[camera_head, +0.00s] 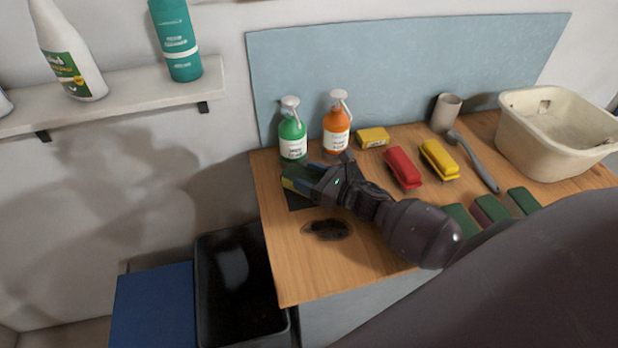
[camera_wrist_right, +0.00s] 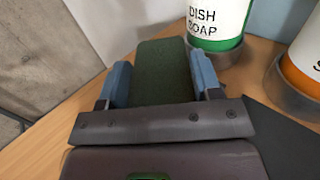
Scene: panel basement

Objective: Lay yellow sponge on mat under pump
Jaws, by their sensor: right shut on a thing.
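My right gripper (camera_head: 318,182) is shut on a sponge (camera_head: 294,177) with a green top and a yellow side, near the table's left end. In the right wrist view the sponge (camera_wrist_right: 163,72) shows its green face between my two blue-grey fingers. A dark mat (camera_head: 298,202) lies beneath, partly hidden by the gripper; I cannot tell whether the sponge touches it. Behind it stand a green pump bottle (camera_head: 292,137) and an orange pump bottle (camera_head: 336,130). The green bottle (camera_wrist_right: 217,20), labelled dish soap, is close to the right finger. My left gripper is out of view.
A small yellow block (camera_head: 373,137), a red brush (camera_head: 403,168), a yellow brush (camera_head: 439,160), a grey brush (camera_head: 475,163), a cup (camera_head: 446,111) and a cream basin (camera_head: 550,150) stand rightward. Several green-topped sponges (camera_head: 492,208) lie in front. A dark patch (camera_head: 327,229) marks the wood.

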